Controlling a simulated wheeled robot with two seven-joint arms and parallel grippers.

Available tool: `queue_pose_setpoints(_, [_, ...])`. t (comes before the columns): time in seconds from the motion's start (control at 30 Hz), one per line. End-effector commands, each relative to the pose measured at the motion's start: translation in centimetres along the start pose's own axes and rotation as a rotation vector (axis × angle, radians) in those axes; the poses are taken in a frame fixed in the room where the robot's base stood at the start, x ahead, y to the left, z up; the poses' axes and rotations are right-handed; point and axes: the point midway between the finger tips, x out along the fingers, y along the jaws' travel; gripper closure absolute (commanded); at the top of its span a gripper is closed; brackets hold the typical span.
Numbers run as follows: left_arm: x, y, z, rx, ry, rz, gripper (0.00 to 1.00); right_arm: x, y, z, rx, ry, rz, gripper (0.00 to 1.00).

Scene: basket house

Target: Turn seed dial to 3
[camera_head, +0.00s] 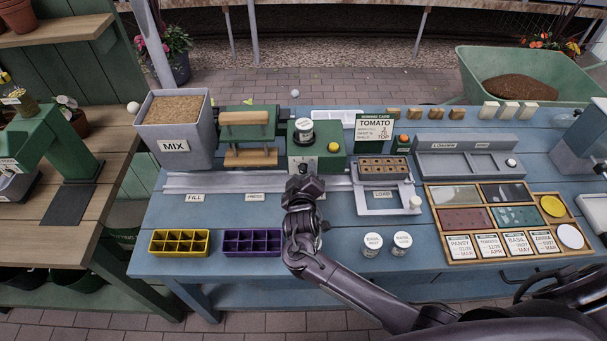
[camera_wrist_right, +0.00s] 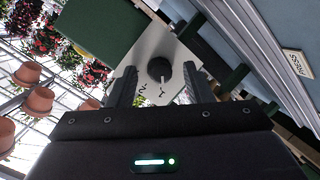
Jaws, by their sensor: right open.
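The seed dial (camera_wrist_right: 159,68) shows in the right wrist view as a round black knob on a pale plate (camera_wrist_right: 150,45). A light pointer mark runs from the knob toward the lower edge of the picture. My left gripper is not in view.
A grey rail (camera_head: 225,182) runs along the blue bench. A pale carriage with a brown seed tray (camera_head: 384,169) stands right of my gripper. A yellow tray (camera_head: 179,243), a purple tray (camera_head: 252,243) and two white-lidded jars (camera_head: 372,244) stand near the front edge. A sign (camera_head: 374,124) reads tomato, with 3.

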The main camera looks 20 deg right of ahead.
Motion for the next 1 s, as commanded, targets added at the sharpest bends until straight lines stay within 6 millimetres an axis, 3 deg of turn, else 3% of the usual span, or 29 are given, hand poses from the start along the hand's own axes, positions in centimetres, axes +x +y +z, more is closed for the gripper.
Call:
queue_pose_setpoints(0.03, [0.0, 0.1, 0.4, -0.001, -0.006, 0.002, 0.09, 0.0, 0.0, 0.0, 0.000, 0.000, 0.000, 0.56])
queue_pose_setpoints(0.37, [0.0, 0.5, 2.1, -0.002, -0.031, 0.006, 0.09, -0.1, -0.1, 0.0, 0.000, -0.001, -0.001, 0.97])
queue_pose_setpoints(0.67, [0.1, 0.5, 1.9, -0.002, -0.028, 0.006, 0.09, -0.1, -0.2, 0.1, 0.041, 0.006, -0.013, 0.97])
queue_pose_setpoints(1.0, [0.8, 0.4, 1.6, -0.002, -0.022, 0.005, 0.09, -0.1, -0.1, 0.4, 0.261, 0.041, -0.065, 0.97])
